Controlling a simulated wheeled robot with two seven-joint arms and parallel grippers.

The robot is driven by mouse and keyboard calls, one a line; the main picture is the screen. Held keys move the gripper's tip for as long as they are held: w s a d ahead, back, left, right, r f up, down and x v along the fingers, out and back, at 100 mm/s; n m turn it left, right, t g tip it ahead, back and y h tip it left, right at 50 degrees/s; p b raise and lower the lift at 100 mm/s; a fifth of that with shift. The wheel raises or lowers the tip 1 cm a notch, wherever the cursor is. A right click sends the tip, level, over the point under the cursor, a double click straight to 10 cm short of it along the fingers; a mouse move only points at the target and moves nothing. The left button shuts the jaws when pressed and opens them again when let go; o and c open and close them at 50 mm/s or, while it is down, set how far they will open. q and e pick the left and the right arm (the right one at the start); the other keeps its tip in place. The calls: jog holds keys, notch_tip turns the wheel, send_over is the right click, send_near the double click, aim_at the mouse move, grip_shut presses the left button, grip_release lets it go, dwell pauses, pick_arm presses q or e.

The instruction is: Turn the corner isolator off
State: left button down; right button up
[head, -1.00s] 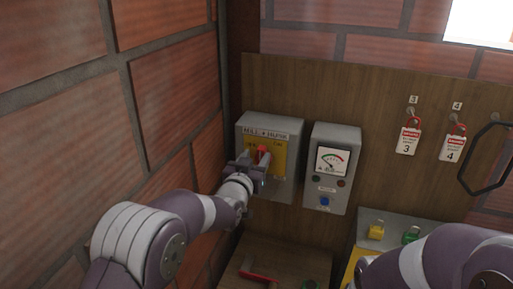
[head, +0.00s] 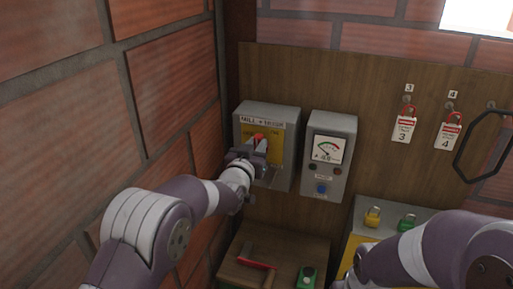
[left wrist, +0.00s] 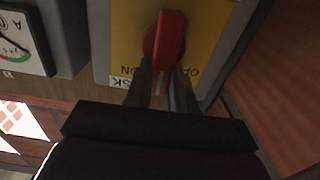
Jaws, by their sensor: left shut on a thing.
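The corner isolator (head: 284,150) is a grey box with a yellow plate on the back panel, beside the brick corner. Its label starts with "MILL". Its red handle (head: 258,138) is partly hidden by my left gripper (head: 261,157). In the left wrist view, the red handle (left wrist: 171,35) runs roughly up and down the picture over the yellow plate (left wrist: 205,30), whose ON and OFF lettering appears upside down. The fingers of my left gripper (left wrist: 163,88) stand on both sides of the handle's lower part, shut on it. My right gripper is not visible; only its arm shows.
A grey meter box (head: 329,155) with a blue button stands close right of the isolator. A box with padlocks (head: 372,217) and a wooden shelf (head: 240,272) are below. The brick wall (head: 70,130) is close on the left.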

pick_arm(q)
jog(key=shift+w+a+f+n+b, duration=0.15)
jog(key=shift+a+f+n+b, duration=0.25)
jog(key=shift+n+b, duration=2.1)
jog(key=shift+w+a+f+n+b, duration=0.1)
jog(key=shift+a+f+n+b, duration=0.3)
jog(key=shift+n+b, duration=2.1)
jog(key=shift+w+a+f+n+b, duration=0.15)
jog(key=shift+a+f+n+b, duration=0.6)
jog(key=shift+n, duration=3.15)
jog(key=shift+d+r+b, duration=0.3)
jog(key=shift+d, duration=0.1)
jog(key=c, duration=1)
grip_release()
jog(key=shift+o, duration=0.2)
jog(key=shift+a, duration=0.1)
